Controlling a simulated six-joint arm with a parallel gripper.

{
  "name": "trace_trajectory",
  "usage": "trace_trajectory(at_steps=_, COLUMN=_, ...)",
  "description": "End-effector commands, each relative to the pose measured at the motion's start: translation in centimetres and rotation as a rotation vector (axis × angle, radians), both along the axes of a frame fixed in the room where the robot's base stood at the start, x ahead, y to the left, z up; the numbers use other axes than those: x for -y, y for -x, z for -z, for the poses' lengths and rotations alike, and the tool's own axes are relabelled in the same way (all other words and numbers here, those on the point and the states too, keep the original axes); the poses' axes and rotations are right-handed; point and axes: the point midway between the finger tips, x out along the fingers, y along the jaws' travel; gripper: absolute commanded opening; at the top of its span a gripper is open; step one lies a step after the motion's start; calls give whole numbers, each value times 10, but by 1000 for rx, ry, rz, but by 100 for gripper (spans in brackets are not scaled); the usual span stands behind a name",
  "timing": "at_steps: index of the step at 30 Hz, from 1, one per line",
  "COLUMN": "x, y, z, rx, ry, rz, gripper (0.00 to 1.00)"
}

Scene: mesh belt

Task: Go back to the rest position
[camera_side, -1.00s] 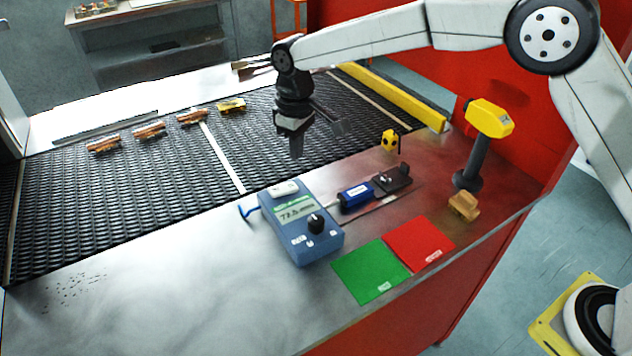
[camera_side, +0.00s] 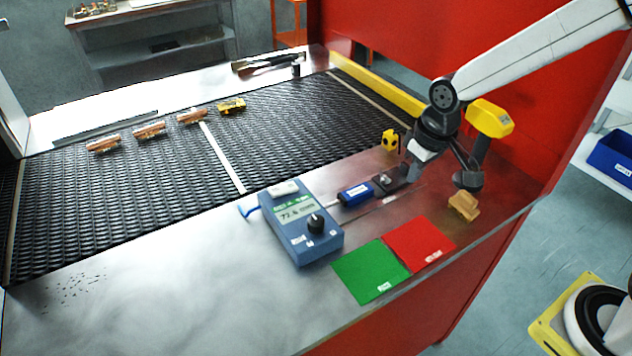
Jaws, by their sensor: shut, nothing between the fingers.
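My gripper (camera_side: 412,172) is at the right side of the work surface, pointing down, with its fingers shut and empty. Its fingertips are in front of or over the dark fixture (camera_side: 388,184) beside the blue cylinder, and I cannot tell whether they touch it. My arm comes in from the upper right. A dark bracket on the gripper overlaps the stand of the yellow device (camera_side: 489,118) in this view, hiding part of it.
The mesh belt (camera_side: 160,185) carries several copper-coloured parts (camera_side: 149,130) and a yellowish one (camera_side: 232,106). A blue meter (camera_side: 301,225), green pad (camera_side: 370,272), red pad (camera_side: 419,243), yellow piece (camera_side: 390,140) and tan block (camera_side: 464,205) are on the metal table (camera_side: 190,290).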

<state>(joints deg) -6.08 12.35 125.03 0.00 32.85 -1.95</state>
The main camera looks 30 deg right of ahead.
Motion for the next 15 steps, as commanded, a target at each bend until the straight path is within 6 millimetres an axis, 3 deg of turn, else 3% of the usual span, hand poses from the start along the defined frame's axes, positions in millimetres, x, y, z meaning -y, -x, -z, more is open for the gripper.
trace_trajectory(at_steps=3, x=16, y=30, z=6, rx=18, ry=-3, rz=46, gripper=0)
trace_trajectory(at_steps=9, x=33, y=72, z=16, rx=46, ry=-8, rz=107, gripper=0)
trace_trajectory(at_steps=15, x=40, y=93, z=21, rx=60, ry=-10, rz=137, gripper=0)
